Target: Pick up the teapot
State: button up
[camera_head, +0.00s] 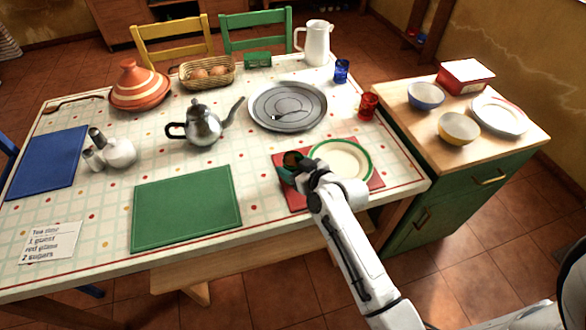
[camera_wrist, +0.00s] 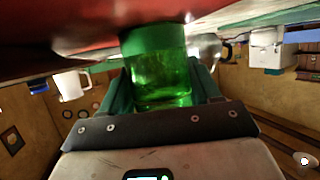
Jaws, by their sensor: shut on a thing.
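The teapot (camera_head: 203,126) is silver, with a dark handle on its left and a spout on its right. It stands upright on the tablecloth left of the round grey tray (camera_head: 290,122). My gripper (camera_head: 295,168) is well to the right of the teapot and nearer the front, at the left side of the red mat (camera_head: 296,200). It is shut on a green glass (camera_wrist: 160,72), which sits between the fingers in the wrist view. I cannot tell whether the glass touches the mat.
A green-rimmed plate (camera_head: 341,160) lies right beside my gripper. A green mat (camera_head: 186,207) lies in front of the teapot. A white sugar pot (camera_head: 119,153) stands to its left, a bread basket (camera_head: 207,72) behind it. A red glass (camera_head: 368,106) stands near the right edge.

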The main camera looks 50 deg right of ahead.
aim_at(287, 156)
jog(key=shift+r, duration=0.15)
jog(key=shift+r, duration=0.25)
notch_tip(287, 156, up, 2)
jog(key=shift+r, duration=0.15)
jog(key=s+r, duration=1)
jog(key=s, duration=0.4)
jog(key=shift+b, duration=0.45)
